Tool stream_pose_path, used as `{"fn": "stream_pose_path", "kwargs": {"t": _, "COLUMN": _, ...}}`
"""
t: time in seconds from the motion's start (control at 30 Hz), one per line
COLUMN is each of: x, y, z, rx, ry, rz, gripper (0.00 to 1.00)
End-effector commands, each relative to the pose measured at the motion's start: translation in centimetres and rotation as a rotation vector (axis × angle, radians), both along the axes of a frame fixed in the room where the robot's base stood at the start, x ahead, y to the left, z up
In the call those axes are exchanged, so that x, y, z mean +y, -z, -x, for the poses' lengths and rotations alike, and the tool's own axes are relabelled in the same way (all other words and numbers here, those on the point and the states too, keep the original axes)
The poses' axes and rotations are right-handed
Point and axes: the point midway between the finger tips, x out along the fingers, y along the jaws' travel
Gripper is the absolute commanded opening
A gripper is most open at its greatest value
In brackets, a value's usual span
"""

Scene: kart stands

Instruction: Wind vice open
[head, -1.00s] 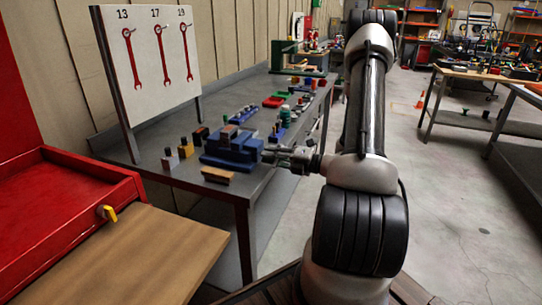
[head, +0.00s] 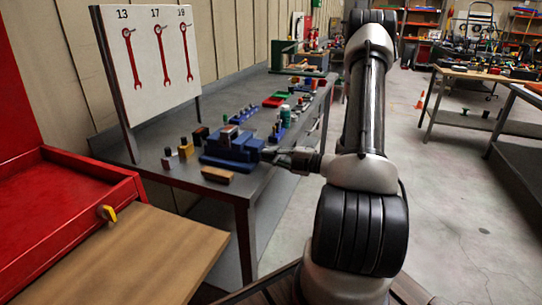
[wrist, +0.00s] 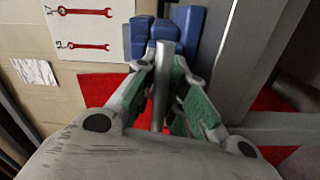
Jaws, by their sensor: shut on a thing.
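The blue vice (head: 225,150) sits on the near end of the grey workbench. It also shows at the top of the wrist view (wrist: 190,38). My gripper (head: 268,154) reaches in from the right at the vice's front. In the wrist view my gripper (wrist: 165,75) has its green-padded fingers on both sides of a grey metal bar, the vice handle (wrist: 162,95), and is shut on it. The bar runs lengthwise between the fingers. In the head view the handle is hidden by my gripper. How far the vice jaws stand apart cannot be told.
A wooden block (head: 217,174) and small coloured blocks (head: 186,148) lie beside the vice. A white board with red wrenches (head: 150,65) stands behind. A red drawer cabinet (head: 70,215) is at left. The floor at right (head: 450,200) is clear.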

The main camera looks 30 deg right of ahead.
Motion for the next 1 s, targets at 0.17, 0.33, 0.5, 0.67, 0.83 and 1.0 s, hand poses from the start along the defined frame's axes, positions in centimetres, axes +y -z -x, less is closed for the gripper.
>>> {"fn": "stream_pose_path", "kwargs": {"t": 0.17, "x": 0.2, "y": 0.3, "z": 0.3, "rx": 0.01, "ry": -0.005, "rz": -0.003, "gripper": 0.0}}
{"fn": "stream_pose_path", "kwargs": {"t": 0.33, "x": 0.2, "y": 0.3, "z": 0.3, "rx": 0.01, "ry": -0.005, "rz": -0.003, "gripper": 0.26}}
{"fn": "stream_pose_path", "kwargs": {"t": 0.5, "x": 0.2, "y": 0.2, "z": 0.2, "rx": 0.005, "ry": -0.005, "rz": -0.002, "gripper": 0.37}}
{"fn": "stream_pose_path", "kwargs": {"t": 0.67, "x": 0.1, "y": 0.1, "z": 0.1, "rx": 0.004, "ry": -0.003, "rz": -0.001, "gripper": 0.37}}
{"fn": "stream_pose_path", "kwargs": {"t": 0.83, "x": -0.7, "y": 0.1, "z": 0.9, "rx": 0.002, "ry": 0.002, "rz": -0.001, "gripper": 0.37}}
{"fn": "stream_pose_path", "kwargs": {"t": 1.0, "x": -2.8, "y": 0.1, "z": 3.5, "rx": 0.003, "ry": 0.005, "rz": 0.0, "gripper": 0.37}}
